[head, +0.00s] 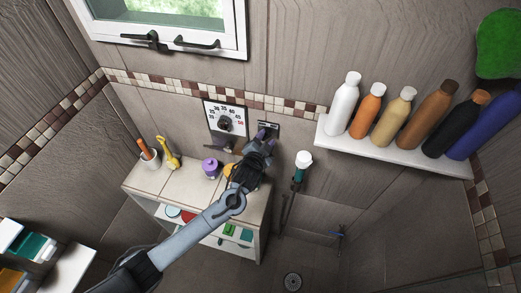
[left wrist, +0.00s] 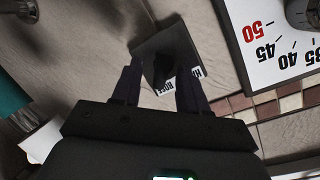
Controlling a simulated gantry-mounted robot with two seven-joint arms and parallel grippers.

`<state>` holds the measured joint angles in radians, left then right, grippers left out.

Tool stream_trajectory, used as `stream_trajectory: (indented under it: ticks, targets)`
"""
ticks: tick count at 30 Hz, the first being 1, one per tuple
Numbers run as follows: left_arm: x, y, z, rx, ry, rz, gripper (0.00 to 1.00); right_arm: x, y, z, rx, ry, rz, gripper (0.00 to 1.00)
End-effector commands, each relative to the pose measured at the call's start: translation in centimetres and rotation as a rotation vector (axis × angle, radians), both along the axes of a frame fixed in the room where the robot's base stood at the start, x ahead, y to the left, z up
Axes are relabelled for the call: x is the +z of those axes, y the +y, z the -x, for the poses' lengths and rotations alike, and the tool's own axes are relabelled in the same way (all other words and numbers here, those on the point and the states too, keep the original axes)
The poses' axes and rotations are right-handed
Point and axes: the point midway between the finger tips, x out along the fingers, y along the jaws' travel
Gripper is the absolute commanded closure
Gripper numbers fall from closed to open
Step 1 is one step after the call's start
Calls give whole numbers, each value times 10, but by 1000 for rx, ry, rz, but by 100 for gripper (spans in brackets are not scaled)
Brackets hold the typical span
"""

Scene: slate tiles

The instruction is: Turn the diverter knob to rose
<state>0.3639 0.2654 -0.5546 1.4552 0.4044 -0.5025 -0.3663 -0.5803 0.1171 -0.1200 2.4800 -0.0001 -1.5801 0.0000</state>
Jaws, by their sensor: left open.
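The diverter is a small dark square plate (head: 270,126) on the tiled wall, right of the temperature dial. In the left wrist view the plate (left wrist: 180,45) carries a black knob (left wrist: 163,66) and white labels; one reads ROSE, the other is partly hidden. My left gripper (head: 266,138) is open in front of the plate. In the left wrist view its two dark fingers (left wrist: 161,74) stand on either side of the knob. I cannot tell whether they touch it. The knob is hard to make out in the head view. My right gripper is not in view.
The white temperature dial panel (head: 212,108) is just left of the diverter. A hand shower (head: 300,168) hangs to the right. A shelf (head: 390,150) of several bottles is farther right. A cabinet (head: 150,184) with a cup, a yellow item and a purple container stands below.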

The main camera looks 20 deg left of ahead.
Motion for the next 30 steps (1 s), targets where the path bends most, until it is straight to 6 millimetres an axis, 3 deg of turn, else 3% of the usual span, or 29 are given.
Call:
stream_trajectory:
  ticks: [18, 30]
  targets:
    - [20, -6, 83, -4, 1, 0, 57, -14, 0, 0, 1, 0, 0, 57]
    - [25, -7, 97, -4, 1, -1, 57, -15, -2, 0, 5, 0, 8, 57]
